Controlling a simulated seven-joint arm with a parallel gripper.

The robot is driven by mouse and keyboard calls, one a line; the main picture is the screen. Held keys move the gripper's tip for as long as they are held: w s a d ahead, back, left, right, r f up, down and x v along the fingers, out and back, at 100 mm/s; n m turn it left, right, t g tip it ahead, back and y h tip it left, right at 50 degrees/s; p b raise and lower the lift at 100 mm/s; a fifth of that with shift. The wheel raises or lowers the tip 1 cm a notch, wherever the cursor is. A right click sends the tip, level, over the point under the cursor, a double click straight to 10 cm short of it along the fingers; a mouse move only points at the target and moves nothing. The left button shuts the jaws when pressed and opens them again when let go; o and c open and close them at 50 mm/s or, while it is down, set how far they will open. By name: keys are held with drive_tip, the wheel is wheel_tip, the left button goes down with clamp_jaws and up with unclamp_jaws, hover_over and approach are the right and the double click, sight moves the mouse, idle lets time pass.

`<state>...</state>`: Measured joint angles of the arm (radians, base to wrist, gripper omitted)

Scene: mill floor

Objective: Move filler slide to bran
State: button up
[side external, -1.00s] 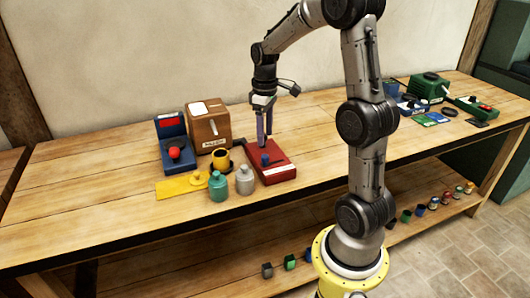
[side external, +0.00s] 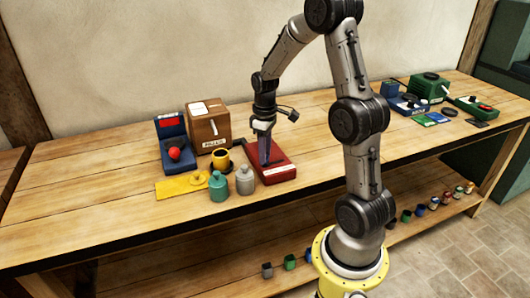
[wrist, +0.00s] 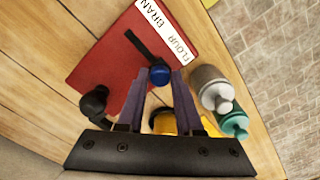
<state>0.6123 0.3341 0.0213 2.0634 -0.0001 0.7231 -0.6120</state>
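The filler slide is a flat red box (side external: 284,171) on the bench, with a dark slot and a blue knob (wrist: 159,75). In the wrist view its white label (wrist: 166,30) reads BRAN at one end and FLOUR at the other. The knob sits at the FLOUR end of the slot. My gripper (side external: 265,164) is down at the box in the side view. In the wrist view the fingers of my gripper (wrist: 161,73) stand on either side of the knob, very close to it. I cannot tell whether they press on it. In the side view the fingers hide the knob.
Left of the red box stand a grey jar (side external: 244,180), a teal jar (side external: 218,186), a yellow cup (side external: 221,159) and a yellow plate (side external: 181,187). A brown box (side external: 208,126) and a blue device with a red ball (side external: 173,147) stand behind.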

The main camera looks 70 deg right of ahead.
clamp_jaws()
drive_tip(key=shift+d, duration=0.1)
idle(1.0)
